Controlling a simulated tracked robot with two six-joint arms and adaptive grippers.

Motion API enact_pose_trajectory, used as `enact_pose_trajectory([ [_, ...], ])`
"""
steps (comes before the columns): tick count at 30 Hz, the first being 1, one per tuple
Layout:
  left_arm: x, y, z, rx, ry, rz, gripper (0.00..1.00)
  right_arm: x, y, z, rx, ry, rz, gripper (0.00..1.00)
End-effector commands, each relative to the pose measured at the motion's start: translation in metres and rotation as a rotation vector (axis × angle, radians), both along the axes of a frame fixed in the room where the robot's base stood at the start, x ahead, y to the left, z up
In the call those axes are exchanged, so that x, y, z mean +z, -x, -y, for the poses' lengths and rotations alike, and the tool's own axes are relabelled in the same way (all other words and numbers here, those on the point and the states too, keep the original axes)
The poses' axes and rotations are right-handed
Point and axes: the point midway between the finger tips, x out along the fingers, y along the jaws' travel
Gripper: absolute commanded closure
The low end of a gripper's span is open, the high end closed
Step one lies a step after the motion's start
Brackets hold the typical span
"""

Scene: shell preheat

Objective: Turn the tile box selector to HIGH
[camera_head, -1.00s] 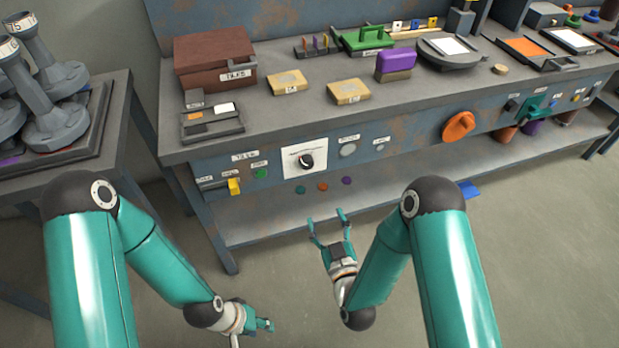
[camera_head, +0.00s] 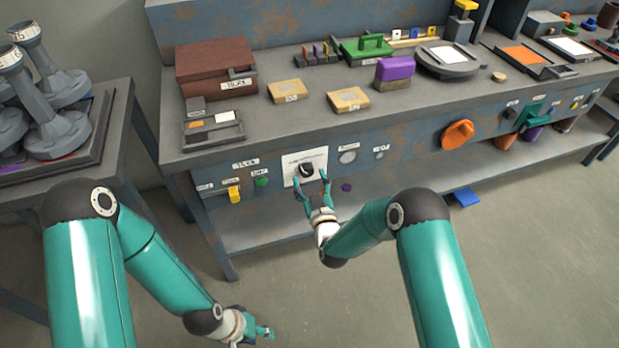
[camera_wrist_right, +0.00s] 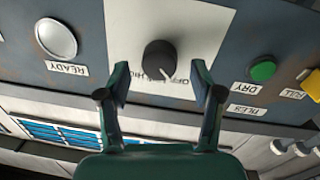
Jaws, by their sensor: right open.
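The selector is a black round knob (camera_head: 306,170) on a white plate (camera_head: 318,156) on the bench's front panel. In the right wrist view the knob (camera_wrist_right: 160,56) has a pale pointer mark toward the lower right of the picture, near small upside-down lettering partly hidden by the knob. My right gripper (camera_head: 312,181) is open just in front of the knob. In the wrist view its fingers (camera_wrist_right: 160,78) stand on either side of the knob's lower edge, apart from it. My left gripper (camera_head: 264,332) hangs low, away from the bench; its opening is unclear.
A brown box (camera_head: 205,62) stands on the bench above. A green button (camera_head: 262,181) and yellow switch (camera_head: 234,194) lie left of the plate; a grey round READY indicator (camera_head: 348,157) lies right. A lower shelf (camera_head: 270,225) runs below the panel.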

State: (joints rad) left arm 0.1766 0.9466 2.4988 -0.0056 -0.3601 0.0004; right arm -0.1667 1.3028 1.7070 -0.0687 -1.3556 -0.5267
Motion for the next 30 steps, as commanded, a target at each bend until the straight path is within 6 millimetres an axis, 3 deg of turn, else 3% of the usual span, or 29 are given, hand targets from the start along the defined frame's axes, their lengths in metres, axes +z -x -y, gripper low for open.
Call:
enact_pose_trajectory([
  [13,-0.0001,0.0,0.0,0.0,0.0,0.0,0.6,-0.0002,-0.0097,-0.002,-0.001,0.0,-0.001,0.34],
  [24,-0.0001,0.0,0.0,0.0,0.0,0.0,0.6,0.0,-0.0095,-0.0016,-0.001,0.0,-0.001,0.95],
  [30,-0.0022,0.0,0.0001,0.0,0.0,0.0,0.6,-0.0005,-0.0095,-0.0015,-0.001,-0.009,-0.003,0.95],
])
